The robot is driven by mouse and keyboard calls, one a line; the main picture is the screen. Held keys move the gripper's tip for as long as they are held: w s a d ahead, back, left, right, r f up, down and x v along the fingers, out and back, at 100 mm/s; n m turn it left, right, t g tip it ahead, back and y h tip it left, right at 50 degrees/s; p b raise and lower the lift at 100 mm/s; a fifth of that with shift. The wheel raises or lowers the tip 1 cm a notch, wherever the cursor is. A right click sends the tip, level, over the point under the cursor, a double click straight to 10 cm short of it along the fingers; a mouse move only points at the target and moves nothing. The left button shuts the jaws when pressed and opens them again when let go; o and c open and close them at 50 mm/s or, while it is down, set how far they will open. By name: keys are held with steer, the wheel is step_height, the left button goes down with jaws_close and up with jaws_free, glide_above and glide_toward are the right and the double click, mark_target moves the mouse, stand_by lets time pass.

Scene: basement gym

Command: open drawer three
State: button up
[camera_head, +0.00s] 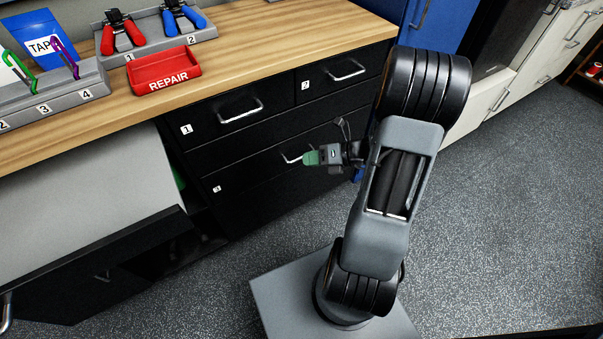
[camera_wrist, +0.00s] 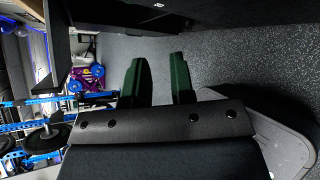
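Drawer three (camera_head: 250,178) is the wide black drawer low in the cabinet, marked by a small 3 label (camera_head: 217,189). Its front looks flush with the cabinet. Its silver handle (camera_head: 291,159) shows only at its left end; my gripper hides the rest. My gripper (camera_head: 309,158) is in front of this handle, with green fingertips pointing left in the head view. In the wrist view its two green fingers (camera_wrist: 158,78) stand apart with bare floor showing between them. I cannot tell whether a finger touches the handle.
Drawers one (camera_head: 225,117) and two (camera_head: 330,80) sit above, both shut, with silver handles. The wooden worktop (camera_head: 250,50) carries a red REPAIR tray (camera_head: 165,72) and grey tool racks. A dark open panel (camera_head: 100,270) juts out at lower left. Speckled floor (camera_head: 500,200) is clear at right.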

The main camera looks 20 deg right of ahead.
steer(key=w+d+f+m+t+h+b, duration=0.1)
steer(key=d+f+m+t+h+b, duration=0.35)
steer(key=d+f+m, duration=0.65)
steer(key=w+a+f+b, duration=0.1)
steer(key=w+a, duration=0.1)
steer(key=w, duration=0.2)
steer(key=w+a+f+m+t+b, duration=0.1)
steer(key=w+a, duration=0.2)
steer(key=w+a+f+m+y+b, duration=0.1)
steer(key=w+a+b, duration=0.1)
steer(key=w+a, duration=0.1)
steer(key=shift+w+a+f+t, duration=0.1)
steer(key=shift+w+a+t, duration=0.1)
steer(key=shift+w, duration=0.25)
steer(key=shift+w+a+f+t, duration=0.1)
steer(key=shift+w+t, duration=0.05)
steer(key=shift+w, duration=0.25)
steer(key=shift+d, duration=0.1)
jaws_close()
